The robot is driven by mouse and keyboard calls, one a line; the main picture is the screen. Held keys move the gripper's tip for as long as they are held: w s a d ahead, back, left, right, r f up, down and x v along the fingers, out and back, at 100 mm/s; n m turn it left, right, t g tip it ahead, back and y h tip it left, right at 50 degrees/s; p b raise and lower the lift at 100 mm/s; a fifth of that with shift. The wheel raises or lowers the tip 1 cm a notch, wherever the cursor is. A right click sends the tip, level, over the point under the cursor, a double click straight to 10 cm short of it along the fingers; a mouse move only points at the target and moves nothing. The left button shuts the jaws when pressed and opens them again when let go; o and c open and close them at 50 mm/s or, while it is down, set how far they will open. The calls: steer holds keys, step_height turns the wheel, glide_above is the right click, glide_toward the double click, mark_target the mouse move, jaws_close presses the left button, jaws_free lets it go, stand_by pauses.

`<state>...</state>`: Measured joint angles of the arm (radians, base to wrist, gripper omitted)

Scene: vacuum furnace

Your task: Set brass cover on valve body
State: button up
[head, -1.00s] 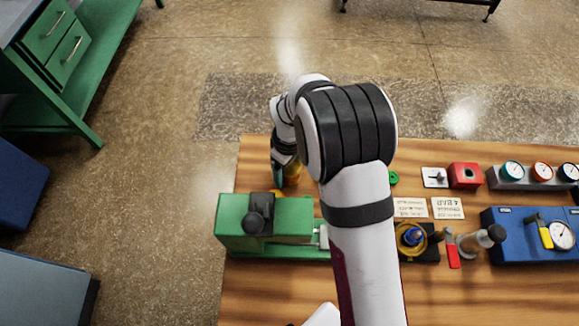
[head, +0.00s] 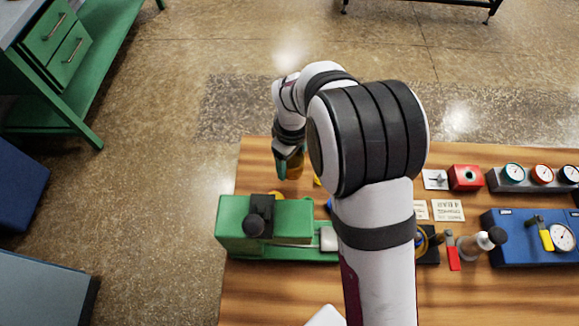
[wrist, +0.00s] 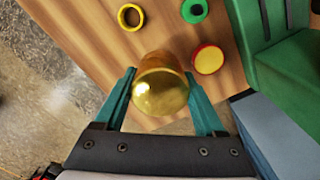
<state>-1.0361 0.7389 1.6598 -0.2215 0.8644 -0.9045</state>
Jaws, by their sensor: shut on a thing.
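My gripper (wrist: 160,74) has its teal fingers shut on the brass cover (wrist: 160,88), a shiny gold rounded piece, in the wrist view. In the head view my gripper (head: 285,165) is near the far left edge of the wooden bench, and the cover (head: 296,164) shows partly beside a finger. The cover appears to be above the bench top, clear of other parts. I cannot tell for sure which part is the valve body; my arm hides part of the bench.
A green vise-like fixture (head: 290,222) stands on the bench (head: 245,180). A red box (head: 466,177), gauges (head: 542,173) and a blue unit (head: 510,240) are at right.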

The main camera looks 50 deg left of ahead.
steer(key=w+d+r, duration=0.6)
steer(key=d, duration=0.5)
steer(key=d+m, duration=0.3)
steer(key=d, duration=0.3)
steer(key=w+d+m, duration=0.1)
steer(key=d+m, duration=0.2)
steer(key=d, duration=0.3)
steer(key=d+r+m, duration=0.1)
steer(key=d+m, duration=0.1)
steer(key=d, duration=0.5)
steer(key=shift+w+m, duration=0.35)
steer(key=shift+m, duration=0.05)
steer(key=shift+d+f, duration=0.15)
steer(key=shift+d, duration=0.05)
steer(key=shift+f, duration=1.05)
steer(key=shift+f, duration=0.2)
steer(key=shift+f, duration=1.45)
steer(key=shift+f, duration=0.1)
steer(key=shift+f, duration=0.95)
